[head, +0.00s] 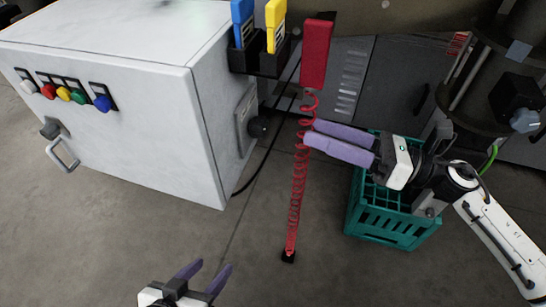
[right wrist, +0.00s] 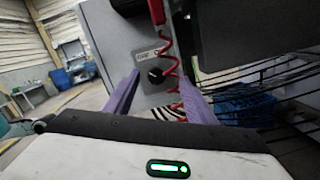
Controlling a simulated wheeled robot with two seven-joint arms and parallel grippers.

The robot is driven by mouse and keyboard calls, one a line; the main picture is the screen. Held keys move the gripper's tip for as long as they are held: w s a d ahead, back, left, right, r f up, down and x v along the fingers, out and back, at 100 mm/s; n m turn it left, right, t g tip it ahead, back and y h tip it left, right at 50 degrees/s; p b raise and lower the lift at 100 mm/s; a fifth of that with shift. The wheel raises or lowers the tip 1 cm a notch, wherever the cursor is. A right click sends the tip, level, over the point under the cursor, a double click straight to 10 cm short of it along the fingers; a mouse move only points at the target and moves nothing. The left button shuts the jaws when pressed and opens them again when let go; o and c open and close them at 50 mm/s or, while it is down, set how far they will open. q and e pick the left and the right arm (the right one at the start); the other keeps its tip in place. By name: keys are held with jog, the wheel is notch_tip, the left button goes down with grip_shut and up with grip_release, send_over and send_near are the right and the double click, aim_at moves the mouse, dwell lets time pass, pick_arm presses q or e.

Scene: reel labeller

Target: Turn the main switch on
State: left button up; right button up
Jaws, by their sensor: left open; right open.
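The main switch appears as a black round knob (head: 257,127) on a grey plate (head: 244,118) on the right side of the white cabinet (head: 120,80). In the right wrist view the knob (right wrist: 155,76) sits between and beyond the fingers, with a small label above it. My right gripper (head: 310,132) is open and empty, to the right of the knob and apart from it. The switch's exact setting is too small to read. My left gripper (head: 209,267) is open and empty, low in the head view, far from the switch.
A red coiled cord (head: 298,185) hangs from a red block (head: 316,54) close by my right fingertips; it also passes right of the knob in the right wrist view (right wrist: 171,66). A teal crate (head: 385,225) stands below my right gripper. Coloured buttons (head: 64,93) line the cabinet front.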

aim_at(266, 130)
jog(key=w+a+n, duration=0.1)
jog(key=a, duration=0.2)
jog(key=a+f+n+g, duration=0.1)
jog(key=a, duration=0.2)
jog(key=w+a+n, duration=0.1)
jog(key=a, duration=0.2)
jog(key=shift+w+a+f+g, duration=0.3)
jog(key=shift+f+g, duration=0.05)
jog(key=shift+g, duration=0.05)
